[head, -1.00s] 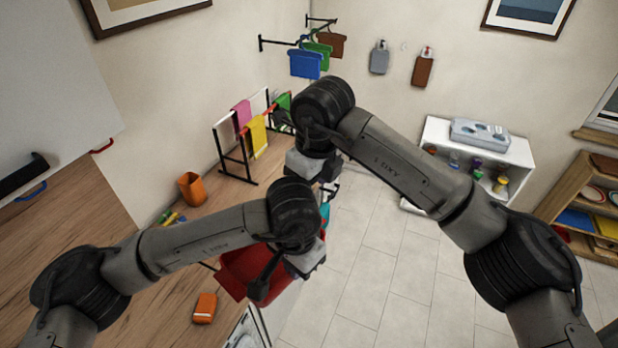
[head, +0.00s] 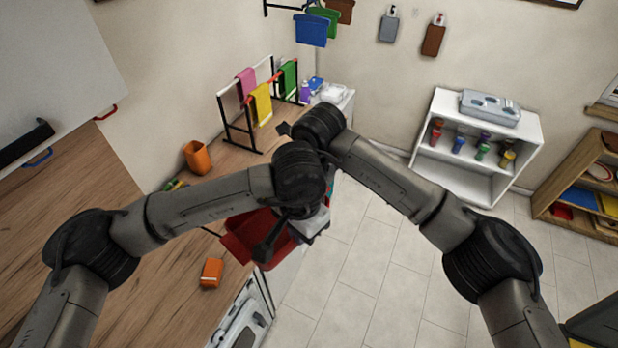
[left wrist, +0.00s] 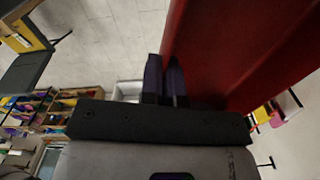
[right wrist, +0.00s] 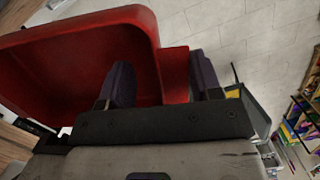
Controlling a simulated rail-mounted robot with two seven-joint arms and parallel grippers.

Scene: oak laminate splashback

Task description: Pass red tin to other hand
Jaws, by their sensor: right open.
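The red tin (head: 250,236) shows in the head view below my left wrist, at the counter's edge and partly hidden by my arm. In the left wrist view the two fingers of my left gripper (left wrist: 165,72) are close together at the edge of the tin's red wall (left wrist: 225,50), and appear shut on it. In the right wrist view the fingers of my right gripper (right wrist: 163,75) are spread apart. One finger is inside the tin (right wrist: 60,65) and the other is outside, with the rim between them. In the head view my arms hide the right fingers.
The wooden counter (head: 110,235) bears an orange cup (head: 197,157), a small orange object (head: 211,272) and a rack with coloured cloths (head: 262,105). A white shelf (head: 435,125) with several bottles stands at the right. The tiled floor (head: 365,260) is clear.

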